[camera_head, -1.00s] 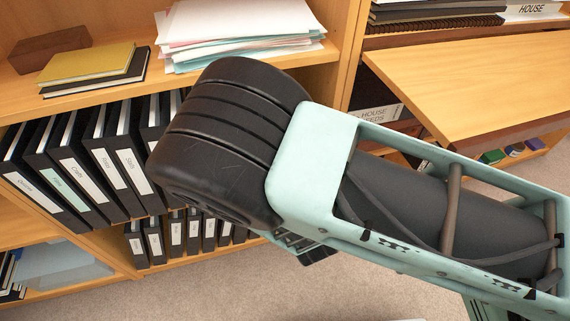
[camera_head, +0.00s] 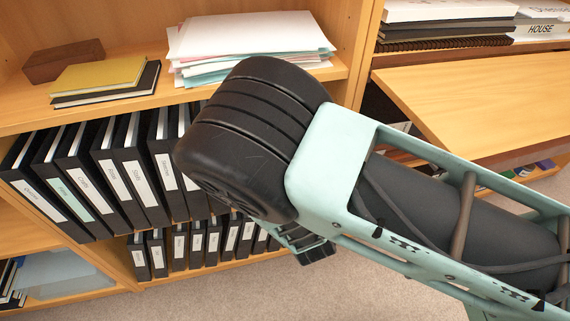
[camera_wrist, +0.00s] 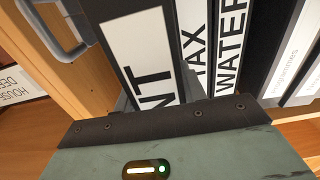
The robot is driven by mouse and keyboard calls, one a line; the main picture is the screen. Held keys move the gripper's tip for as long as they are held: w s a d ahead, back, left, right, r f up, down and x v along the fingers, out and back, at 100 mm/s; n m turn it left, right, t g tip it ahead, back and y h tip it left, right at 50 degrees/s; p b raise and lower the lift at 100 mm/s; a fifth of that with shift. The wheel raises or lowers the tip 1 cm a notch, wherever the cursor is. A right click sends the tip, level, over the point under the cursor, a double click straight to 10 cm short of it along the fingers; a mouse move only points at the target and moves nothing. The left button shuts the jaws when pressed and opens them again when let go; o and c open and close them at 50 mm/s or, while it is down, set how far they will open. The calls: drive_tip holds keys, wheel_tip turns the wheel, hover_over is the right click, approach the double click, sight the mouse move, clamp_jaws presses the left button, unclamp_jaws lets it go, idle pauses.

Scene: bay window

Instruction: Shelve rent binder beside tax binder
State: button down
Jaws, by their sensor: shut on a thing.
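In the wrist view, the rent binder (camera_wrist: 140,57) is a dark binder with a large white label, of which only "NT" shows. It is tilted in the picture and close in front of my gripper (camera_wrist: 165,118), which is shut on it; the fingertips are not clearly seen. Right beside it, on its right, is the tax binder (camera_wrist: 197,45), labelled "TAX". The water binder (camera_wrist: 231,42) stands to the right of that. Whether the rent and tax binders touch cannot be told. In the head view my arm hides the rent binder, and the tax binder cannot be picked out.
Black binders (camera_head: 113,180) fill the middle shelf, with smaller binders (camera_head: 197,243) below. Above lie loose papers (camera_head: 248,38), notebooks (camera_head: 100,80) and a brown box (camera_head: 63,60). A wooden surface (camera_head: 480,90) juts out at right. In the wrist view, a metal handle (camera_wrist: 55,30) is at upper left.

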drive_tip(key=shift+f+b, duration=0.45)
drive_tip(key=shift+f, duration=0.05)
idle(1.0)
drive_tip(key=c, duration=0.7)
unclamp_jaws()
drive_tip(key=shift+c, duration=0.2)
drive_tip(key=v, duration=1.2)
drive_tip(key=shift+p, duration=0.35)
drive_tip(key=shift+f, duration=0.1)
